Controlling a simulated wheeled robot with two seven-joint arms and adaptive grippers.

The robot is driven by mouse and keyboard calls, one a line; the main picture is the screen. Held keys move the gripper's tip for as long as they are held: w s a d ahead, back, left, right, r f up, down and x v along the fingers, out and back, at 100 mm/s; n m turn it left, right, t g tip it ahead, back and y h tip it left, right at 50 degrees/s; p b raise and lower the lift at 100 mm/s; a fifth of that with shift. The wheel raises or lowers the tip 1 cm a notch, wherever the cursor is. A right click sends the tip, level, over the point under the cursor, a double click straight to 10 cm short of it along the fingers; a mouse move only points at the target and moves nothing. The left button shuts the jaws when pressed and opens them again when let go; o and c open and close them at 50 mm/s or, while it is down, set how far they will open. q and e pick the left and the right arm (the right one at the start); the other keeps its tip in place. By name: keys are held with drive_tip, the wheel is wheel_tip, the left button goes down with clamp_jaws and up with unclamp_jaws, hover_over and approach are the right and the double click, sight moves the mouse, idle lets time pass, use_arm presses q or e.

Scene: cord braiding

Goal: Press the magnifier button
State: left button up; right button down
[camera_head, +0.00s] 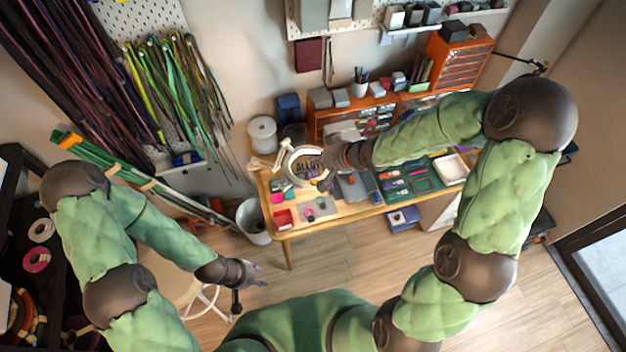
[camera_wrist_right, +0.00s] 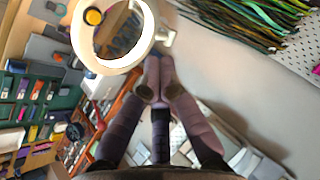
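The magnifier (camera_head: 289,168) has a pale ring-shaped head over the wooden worktable, partly behind my right gripper. In the right wrist view its lit white ring (camera_wrist_right: 146,48) surrounds a round lens (camera_wrist_right: 118,35). A round yellow spot with a dark rim (camera_wrist_right: 94,16) shows inside the ring. I cannot tell whether it is the button. My right gripper (camera_head: 326,160) is beside the ring; in the wrist view its fingertips (camera_wrist_right: 157,60) are together, empty, close to the ring's lower right edge. Contact is unclear. My left gripper (camera_head: 252,276) is open and empty, low and away from the table.
The worktable (camera_head: 355,212) carries a green mat (camera_head: 425,178), a white tray (camera_head: 450,169) and small coloured parts. Orange drawer units (camera_head: 458,68) stand behind. A grey bin (camera_head: 252,218) stands at its left end. Cords (camera_head: 180,85) hang on the wall.

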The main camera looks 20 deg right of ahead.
sight(314, 182)
drive_tip(key=shift+f, duration=0.1)
wheel_tip(314, 182, down, 9)
drive_tip(key=b, duration=0.6)
drive_tip(key=shift+r, duration=0.2)
drive_tip(key=shift+f, duration=0.1)
idle(1.2)
drive_tip(key=shift+f, duration=0.3)
drive_tip(key=shift+f, duration=0.35)
idle(0.7)
drive_tip(key=shift+r+p, duration=0.75)
drive_tip(key=shift+r, duration=0.05)
